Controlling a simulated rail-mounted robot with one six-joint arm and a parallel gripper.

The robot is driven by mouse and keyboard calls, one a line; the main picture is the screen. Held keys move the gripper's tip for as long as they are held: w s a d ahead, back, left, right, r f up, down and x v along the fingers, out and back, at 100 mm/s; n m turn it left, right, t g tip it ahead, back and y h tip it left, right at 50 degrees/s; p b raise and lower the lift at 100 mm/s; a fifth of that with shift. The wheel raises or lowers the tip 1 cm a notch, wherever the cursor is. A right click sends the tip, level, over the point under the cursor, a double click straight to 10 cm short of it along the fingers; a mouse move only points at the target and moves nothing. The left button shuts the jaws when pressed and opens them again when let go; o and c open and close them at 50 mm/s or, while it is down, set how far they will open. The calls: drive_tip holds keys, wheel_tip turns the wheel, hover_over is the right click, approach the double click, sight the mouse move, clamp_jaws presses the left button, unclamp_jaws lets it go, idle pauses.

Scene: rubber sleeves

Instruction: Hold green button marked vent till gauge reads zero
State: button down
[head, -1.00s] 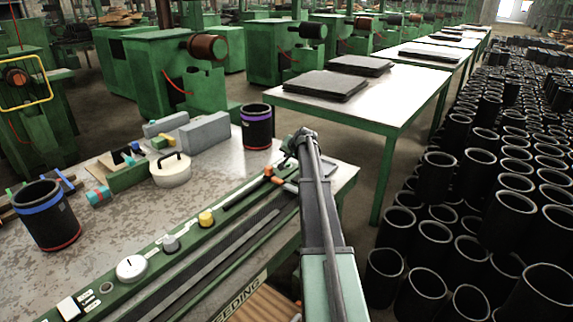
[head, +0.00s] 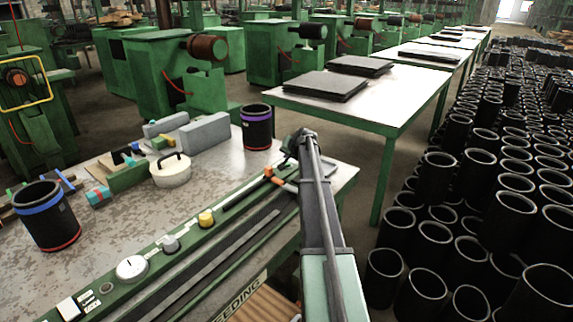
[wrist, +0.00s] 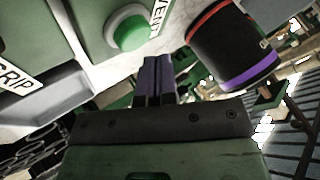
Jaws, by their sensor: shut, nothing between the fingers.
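The green button (wrist: 127,28) shows in the wrist view, set in a pale round collar on a green panel. A white label reading VENT (wrist: 158,17) is beside it. My gripper (wrist: 157,62) is shut and empty, its purple fingertips just below and right of the button in the picture; they look apart from it. A white round dial (head: 131,268) with a small mark sits on the long green panel in the head view; I cannot read it. In that view my arm hides the gripper, and I cannot find the button.
A yellow knob (head: 206,219) and a grey knob (head: 170,243) sit on the panel. A black sleeve with a purple band (head: 257,127) stands on the table behind; it also shows close by in the wrist view (wrist: 232,48). Many black sleeves (head: 437,178) fill the floor at right.

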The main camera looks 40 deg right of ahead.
sight(288, 163)
idle(0.4)
drive_tip(key=shift+f+b, duration=0.4)
drive_tip(key=shift+b, duration=0.05)
drive_tip(key=shift+f+b, duration=0.35)
idle(0.4)
drive_tip(key=shift+r, duration=0.1)
idle(1.2)
drive_tip(key=shift+r+p, duration=0.65)
drive_tip(key=shift+p, duration=0.15)
wheel_tip(288, 163, up, 5)
drive_tip(key=p, duration=0.5)
drive_tip(key=shift+r, duration=0.15)
